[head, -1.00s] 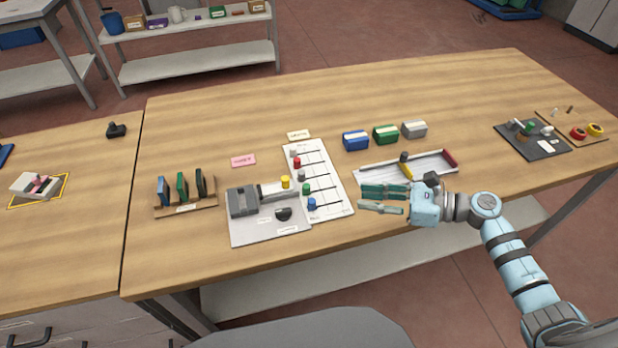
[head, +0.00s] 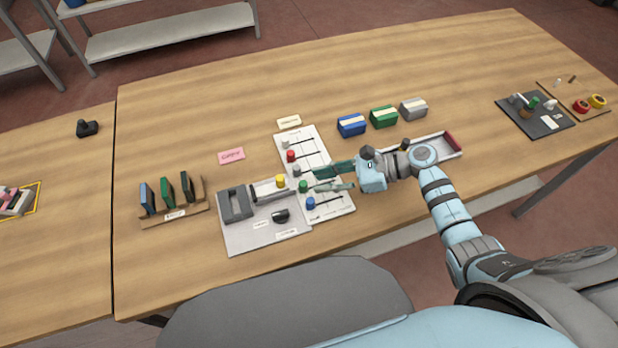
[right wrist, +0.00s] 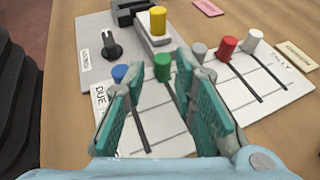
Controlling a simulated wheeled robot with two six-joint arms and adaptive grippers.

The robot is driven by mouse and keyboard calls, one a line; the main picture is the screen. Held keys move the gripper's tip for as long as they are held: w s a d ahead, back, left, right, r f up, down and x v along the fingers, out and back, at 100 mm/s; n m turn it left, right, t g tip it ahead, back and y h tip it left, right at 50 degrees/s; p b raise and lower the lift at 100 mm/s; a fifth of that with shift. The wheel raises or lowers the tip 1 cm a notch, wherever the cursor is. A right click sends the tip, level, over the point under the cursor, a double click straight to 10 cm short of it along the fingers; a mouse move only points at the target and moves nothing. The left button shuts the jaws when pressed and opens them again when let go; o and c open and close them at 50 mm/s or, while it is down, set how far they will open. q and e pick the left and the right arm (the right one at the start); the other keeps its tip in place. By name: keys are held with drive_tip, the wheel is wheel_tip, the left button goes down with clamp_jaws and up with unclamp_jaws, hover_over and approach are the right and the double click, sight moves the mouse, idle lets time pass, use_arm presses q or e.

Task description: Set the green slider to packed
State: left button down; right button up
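The white slider board (head: 338,208) lies on the table with several coloured knobs on dark slots. The green slider knob (head: 303,186) is at the left end of its slot, and in the right wrist view the green knob (right wrist: 162,67) stands at the far end, just beyond and between my fingers. My right gripper (head: 318,179) is open over the board, its teal fingers on either side of the green slider's line. It also shows open in the right wrist view (right wrist: 160,90). I cannot tell whether a finger touches the knob. My left gripper is not in view.
Blue (head: 310,203), red (head: 291,156) and grey knobs sit close by on the board. A grey panel (head: 250,232) with a yellow knob (head: 281,181) and black dial adjoins its left side. Blue, green and grey boxes stand behind. The table front is clear.

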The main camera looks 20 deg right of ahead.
sight(305, 183)
drive_tip(key=x, duration=0.4)
drive_tip(key=shift+w+a+f, duration=0.1)
drive_tip(key=shift+w+f, duration=0.1)
drive_tip(key=shift+w, duration=0.05)
drive_tip(key=shift+s, duration=0.1)
drive_tip(key=shift+c, duration=0.4)
clamp_jaws()
